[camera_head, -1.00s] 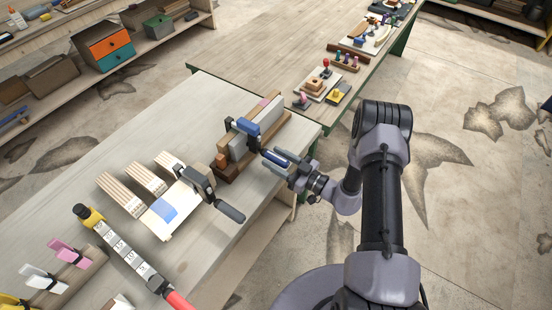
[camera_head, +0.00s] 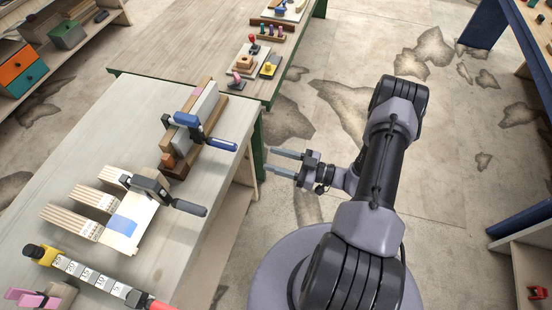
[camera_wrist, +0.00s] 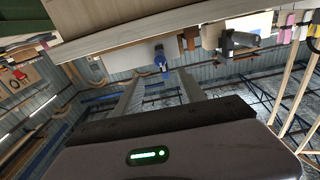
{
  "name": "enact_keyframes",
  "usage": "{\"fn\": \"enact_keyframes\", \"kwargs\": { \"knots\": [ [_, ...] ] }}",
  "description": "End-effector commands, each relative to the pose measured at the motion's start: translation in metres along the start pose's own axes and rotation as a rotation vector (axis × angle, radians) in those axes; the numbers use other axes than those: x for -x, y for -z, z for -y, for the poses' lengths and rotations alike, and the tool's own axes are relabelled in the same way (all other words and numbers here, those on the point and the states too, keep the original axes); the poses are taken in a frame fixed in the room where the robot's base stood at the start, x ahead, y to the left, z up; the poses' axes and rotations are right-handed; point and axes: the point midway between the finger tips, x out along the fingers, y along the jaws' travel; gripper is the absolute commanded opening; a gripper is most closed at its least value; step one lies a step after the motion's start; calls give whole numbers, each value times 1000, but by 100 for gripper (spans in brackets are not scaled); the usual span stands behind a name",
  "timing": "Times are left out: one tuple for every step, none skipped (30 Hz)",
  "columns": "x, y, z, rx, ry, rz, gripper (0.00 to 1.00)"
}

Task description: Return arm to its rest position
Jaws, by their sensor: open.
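My gripper (camera_head: 284,163) is open and empty in the head view. It is clear of the workbench (camera_head: 86,126), over the floor to the right of the bench edge. Its two fingers point left, apart from each other. A blue-handled clamp (camera_head: 188,122) sits on a wood and grey block assembly (camera_head: 205,112) on the bench, left of and beyond my gripper. In the wrist view the open fingers (camera_wrist: 162,92) show with nothing between them, and the blue clamp handle (camera_wrist: 161,62) lies beyond them.
A black clamp (camera_head: 152,188) with a dark handle reaches the bench's right edge near my gripper. A second table (camera_head: 190,45) stands behind. Floor (camera_head: 330,120) around my arm is open.

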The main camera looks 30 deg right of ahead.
Motion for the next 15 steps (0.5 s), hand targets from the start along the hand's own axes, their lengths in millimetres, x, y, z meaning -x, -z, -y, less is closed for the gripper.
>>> {"fn": "enact_keyframes", "kwargs": {
  "knots": [
    [1,0,0,0,0,0,48],
    [1,0,0,0,1,0,48],
    [1,0,0,0,1,0,48],
    [1,0,0,0,1,0,48],
    [1,0,0,0,1,0,48],
    [1,0,0,-1,1,0,48],
    [0,0,0,-1,1,0,48],
    [0,0,0,-1,0,0,48],
    [0,0,0,-1,0,0,48],
    [0,0,0,-1,0,0,48],
    [0,0,0,-1,0,0,48],
    [0,1,0,8,5,1,48],
    [-2,3,0,33,20,5,48],
    [-5,8,2,83,47,12,48],
    [-12,18,5,195,110,25,48]
  ]
}}
